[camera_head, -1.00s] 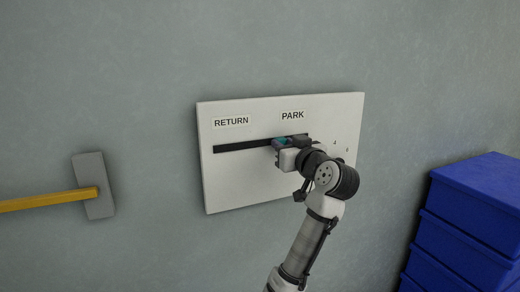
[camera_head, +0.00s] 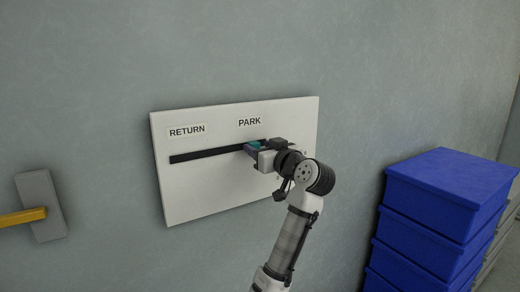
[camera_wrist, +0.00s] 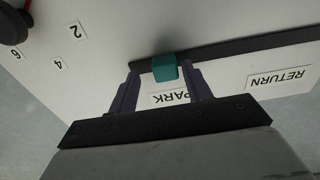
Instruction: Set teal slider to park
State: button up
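The teal slider (camera_head: 254,146) sits in the black slot of the white panel (camera_head: 190,200), below the PARK label (camera_head: 249,121) and near the slot's right end. In the wrist view the teal slider (camera_wrist: 165,67) stands in the dark slot just above the upside-down PARK label (camera_wrist: 170,98). My gripper (camera_wrist: 162,70) is open, with one finger on each side of the slider. A gap shows on both sides, narrower on the right. In the head view my gripper (camera_head: 257,149) partly covers the slider and the slot's end.
The RETURN label (camera_head: 187,131) is over the slot's left part. In the wrist view a black and red knob (camera_wrist: 12,25) and number labels lie at the upper left. Stacked blue crates (camera_head: 440,185) stand right of my arm.

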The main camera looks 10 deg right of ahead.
jog(key=shift+a, duration=0.15)
jog(key=shift+s+d+f+b, duration=0.1)
jog(key=shift+s+d+b, duration=0.2)
jog(key=shift+s, duration=0.2)
jog(key=b+v, duration=0.4)
jog(key=v, duration=0.8)
jog(key=shift+s, duration=0.4)
